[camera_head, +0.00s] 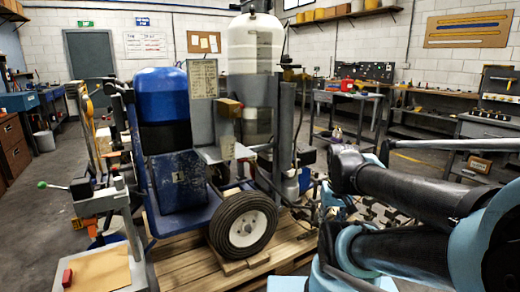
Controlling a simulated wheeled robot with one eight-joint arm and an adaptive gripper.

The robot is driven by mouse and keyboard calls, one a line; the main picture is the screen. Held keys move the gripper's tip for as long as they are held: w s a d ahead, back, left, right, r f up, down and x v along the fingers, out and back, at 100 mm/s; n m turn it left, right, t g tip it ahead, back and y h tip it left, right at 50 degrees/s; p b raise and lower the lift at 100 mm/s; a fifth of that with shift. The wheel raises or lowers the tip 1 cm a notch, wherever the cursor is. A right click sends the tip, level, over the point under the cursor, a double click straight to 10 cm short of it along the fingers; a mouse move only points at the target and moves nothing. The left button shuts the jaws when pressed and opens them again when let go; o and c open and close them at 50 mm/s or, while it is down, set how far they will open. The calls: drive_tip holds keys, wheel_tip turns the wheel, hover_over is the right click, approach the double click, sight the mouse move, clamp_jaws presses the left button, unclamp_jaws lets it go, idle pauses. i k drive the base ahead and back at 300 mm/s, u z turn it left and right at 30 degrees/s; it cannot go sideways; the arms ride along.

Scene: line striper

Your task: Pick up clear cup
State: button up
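I cannot make out a clear cup anywhere in the head camera view. My arm's black and teal links fill the lower right and hide part of the floor and machine there. I cannot make out my gripper or its fingertips in this view.
A line striping machine with a blue tank (163,95) and a black tyre (243,226) stands on a wooden pallet (190,265). A workbench (348,98) stands behind.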

sight(226, 144)
drive_tip(key=z, duration=1.75)
drive_tip(key=k, duration=2.55)
drive_tip(key=u, duration=0.6)
drive_tip(key=i, duration=1)
